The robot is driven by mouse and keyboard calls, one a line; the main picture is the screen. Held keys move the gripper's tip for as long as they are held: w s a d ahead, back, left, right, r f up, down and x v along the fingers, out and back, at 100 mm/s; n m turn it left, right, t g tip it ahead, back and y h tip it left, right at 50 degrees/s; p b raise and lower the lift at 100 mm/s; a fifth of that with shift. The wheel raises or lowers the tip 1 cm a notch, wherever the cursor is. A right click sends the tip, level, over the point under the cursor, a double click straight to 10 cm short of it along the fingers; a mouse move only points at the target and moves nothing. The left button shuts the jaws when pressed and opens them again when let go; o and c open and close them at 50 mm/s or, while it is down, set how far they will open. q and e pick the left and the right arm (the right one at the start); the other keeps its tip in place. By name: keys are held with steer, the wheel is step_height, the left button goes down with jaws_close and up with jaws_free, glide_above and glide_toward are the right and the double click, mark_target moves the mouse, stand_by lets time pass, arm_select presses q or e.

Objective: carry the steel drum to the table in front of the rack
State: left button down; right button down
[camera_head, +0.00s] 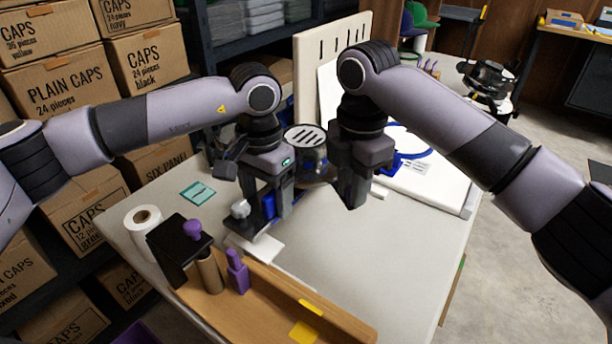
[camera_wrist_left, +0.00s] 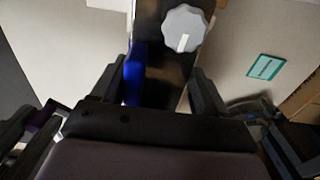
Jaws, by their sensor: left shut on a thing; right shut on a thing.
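The steel drum (camera_head: 306,137), a short grey cylinder with a slotted round top, is upright between my two grippers. My left gripper (camera_head: 272,208) points down at its left side, and my right gripper (camera_head: 351,202) points down at its right side. Both are shut; the finger contacts and the drum's lower part are partly hidden. The left fingers (camera_wrist_left: 158,92) show in the left wrist view, where I cannot make out the drum. The pale table (camera_head: 375,255) lies below. A dark rack (camera_head: 205,50) with boxes stands behind and to the left.
A black device with a grey knob (camera_head: 240,208) stands below my left gripper; the knob shows in the left wrist view (camera_wrist_left: 184,28). A wooden tray (camera_head: 265,308), white roll (camera_head: 144,219), teal card (camera_head: 198,192) and blue hoop (camera_head: 425,152) surround the work area. The table's front right is clear.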

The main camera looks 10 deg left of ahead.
arm_select(q)
steer(key=shift+w+r, duration=0.15)
steer(key=shift+r, duration=0.15)
arm_select(e)
steer(key=shift+r, duration=0.25)
